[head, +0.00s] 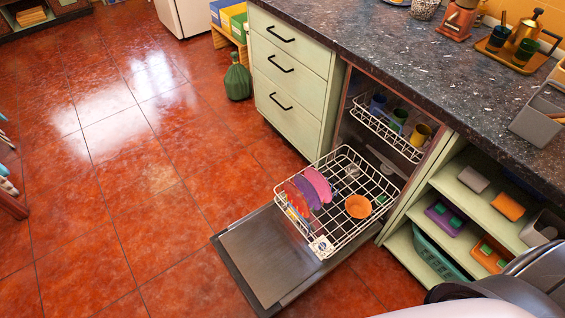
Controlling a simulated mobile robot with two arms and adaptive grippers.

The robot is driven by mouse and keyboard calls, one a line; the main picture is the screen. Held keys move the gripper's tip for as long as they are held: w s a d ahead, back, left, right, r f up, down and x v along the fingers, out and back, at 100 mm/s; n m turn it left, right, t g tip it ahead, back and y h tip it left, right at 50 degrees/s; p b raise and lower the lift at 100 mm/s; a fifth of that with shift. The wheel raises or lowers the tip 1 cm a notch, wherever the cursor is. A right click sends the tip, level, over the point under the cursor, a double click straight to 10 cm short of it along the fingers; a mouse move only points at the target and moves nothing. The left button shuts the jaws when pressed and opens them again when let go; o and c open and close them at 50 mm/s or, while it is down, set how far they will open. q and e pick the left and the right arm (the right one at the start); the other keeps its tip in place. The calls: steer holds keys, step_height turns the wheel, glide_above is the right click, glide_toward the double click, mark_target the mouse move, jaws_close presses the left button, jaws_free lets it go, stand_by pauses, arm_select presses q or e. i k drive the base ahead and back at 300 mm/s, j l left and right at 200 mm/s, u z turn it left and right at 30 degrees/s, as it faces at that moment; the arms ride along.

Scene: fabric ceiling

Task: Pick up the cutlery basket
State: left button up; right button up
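A grey box-like container (540,118) stands on the dark speckled countertop at the right edge of the head view. It looks like the cutlery basket, but it is cut off by the frame and I cannot be sure. The open dishwasher's lower rack (345,238) is pulled out over its lowered door (262,258). It holds pink, purple and red plates (318,186) and an orange bowl (358,206). No separate cutlery basket is clear in it. Neither of my grippers is in view; dark and white parts of my own body fill the lower right corner.
The upper rack (385,130) holds several cups. Open shelves (470,215) with boxes and a teal basket (438,255) stand right of the dishwasher. A brass pot (525,52) and a tray are on the counter (430,70). A green bottle (237,82) stands on the floor.

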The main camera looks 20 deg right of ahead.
mark_target(531, 124)
steer(key=z, duration=2.15)
steer(key=u, duration=0.6)
steer(key=k+l+u, duration=0.1)
steer(key=l+u, duration=0.35)
steer(key=k+l+u, duration=0.15)
steer(key=u, duration=0.35)
steer(key=k+l+u, duration=0.2)
steer(key=l+u, duration=0.25)
